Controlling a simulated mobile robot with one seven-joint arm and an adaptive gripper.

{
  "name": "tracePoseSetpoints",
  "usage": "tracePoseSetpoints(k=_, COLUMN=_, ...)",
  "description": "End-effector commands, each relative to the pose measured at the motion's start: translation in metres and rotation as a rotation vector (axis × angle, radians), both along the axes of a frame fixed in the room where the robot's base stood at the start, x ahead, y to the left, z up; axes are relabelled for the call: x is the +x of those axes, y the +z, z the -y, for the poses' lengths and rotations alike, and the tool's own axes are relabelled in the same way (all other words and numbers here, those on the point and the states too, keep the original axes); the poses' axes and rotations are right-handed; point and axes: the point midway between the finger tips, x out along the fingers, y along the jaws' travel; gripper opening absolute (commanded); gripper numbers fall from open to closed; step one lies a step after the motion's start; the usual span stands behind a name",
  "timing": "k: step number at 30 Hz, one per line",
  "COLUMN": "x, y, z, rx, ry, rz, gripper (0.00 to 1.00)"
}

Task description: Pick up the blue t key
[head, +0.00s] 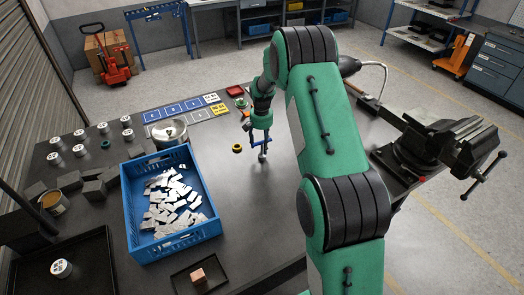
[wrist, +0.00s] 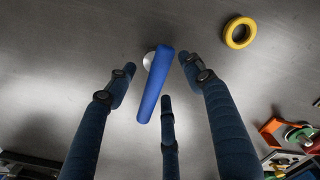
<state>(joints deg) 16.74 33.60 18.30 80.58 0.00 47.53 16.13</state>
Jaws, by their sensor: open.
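The blue t key (wrist: 155,88) shows in the wrist view as a blue bar handle with a round grey metal part beside its upper end. In the head view its grey metal shaft (head: 263,154) stands roughly upright below my gripper (head: 258,128). In the wrist view my gripper (wrist: 160,76) has its three dark fingers spread, with the blue handle between their tips. I cannot tell whether any finger touches the handle. My gripper partly hides the handle in the head view.
A yellow ring (wrist: 240,33) lies near the key. A blue crate (head: 133,222) of metal pieces and a steel pot (head: 169,133) stand to the left. A vise (head: 440,148) is at the right. The dark tabletop (head: 250,200) in front of the key is clear.

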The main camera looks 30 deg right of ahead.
Motion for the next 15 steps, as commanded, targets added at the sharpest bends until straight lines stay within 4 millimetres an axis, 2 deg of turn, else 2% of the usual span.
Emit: tracePoseSetpoints(k=15, x=-0.0008, y=-0.008, z=0.0001, rx=0.0, ry=0.0, rz=0.0, gripper=0.52)
